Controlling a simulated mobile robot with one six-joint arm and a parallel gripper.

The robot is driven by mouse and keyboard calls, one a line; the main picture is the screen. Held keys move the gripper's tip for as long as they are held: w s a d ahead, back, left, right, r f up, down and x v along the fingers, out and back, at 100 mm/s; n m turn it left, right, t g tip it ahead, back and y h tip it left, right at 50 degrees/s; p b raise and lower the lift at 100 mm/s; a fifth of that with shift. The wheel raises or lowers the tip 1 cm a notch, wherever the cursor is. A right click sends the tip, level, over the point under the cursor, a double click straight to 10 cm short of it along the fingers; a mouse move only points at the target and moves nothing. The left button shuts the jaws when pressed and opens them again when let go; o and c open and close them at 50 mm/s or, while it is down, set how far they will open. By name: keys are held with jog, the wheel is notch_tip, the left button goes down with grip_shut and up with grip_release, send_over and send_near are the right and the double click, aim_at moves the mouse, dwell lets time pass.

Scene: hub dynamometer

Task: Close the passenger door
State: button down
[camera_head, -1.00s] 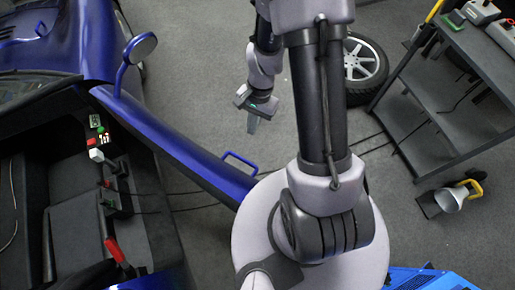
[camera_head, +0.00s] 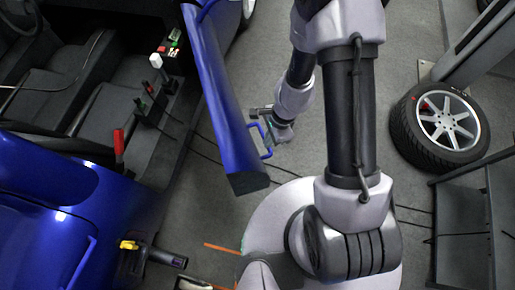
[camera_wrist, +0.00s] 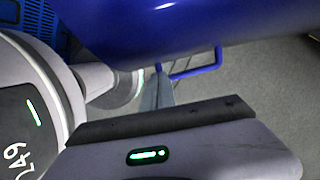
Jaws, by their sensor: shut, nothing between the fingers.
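The blue passenger door (camera_head: 218,90) stands open, with a gap of floor between its free lower end and the car body. A blue loop handle (camera_head: 264,146) sticks out from its outer side; it also shows in the wrist view (camera_wrist: 197,71) below the blue door panel (camera_wrist: 220,25). My gripper (camera_head: 262,113) is at the door's outer side, close beside the handle. In the wrist view its fingers (camera_wrist: 155,90) are together and empty, just left of the handle loop. I cannot tell whether they touch the handle or the door.
The blue car body (camera_head: 50,205) and its dark cabin (camera_head: 100,85) with a red lever (camera_head: 118,146) lie left of the door. A loose wheel (camera_head: 440,125) and a dark shelf rack (camera_head: 470,225) stand at the right. Dark cables cross the grey floor. Tools lie near the bottom.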

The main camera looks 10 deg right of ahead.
jog(key=shift+s+a+f, duration=0.15)
jog(key=shift+a, duration=0.5)
jog(key=shift+s+a+f, duration=0.1)
jog(key=shift+s+a, duration=0.05)
jog(key=shift+a, duration=0.45)
jog(key=shift+s+a+f, duration=0.15)
jog(key=shift+a, duration=0.5)
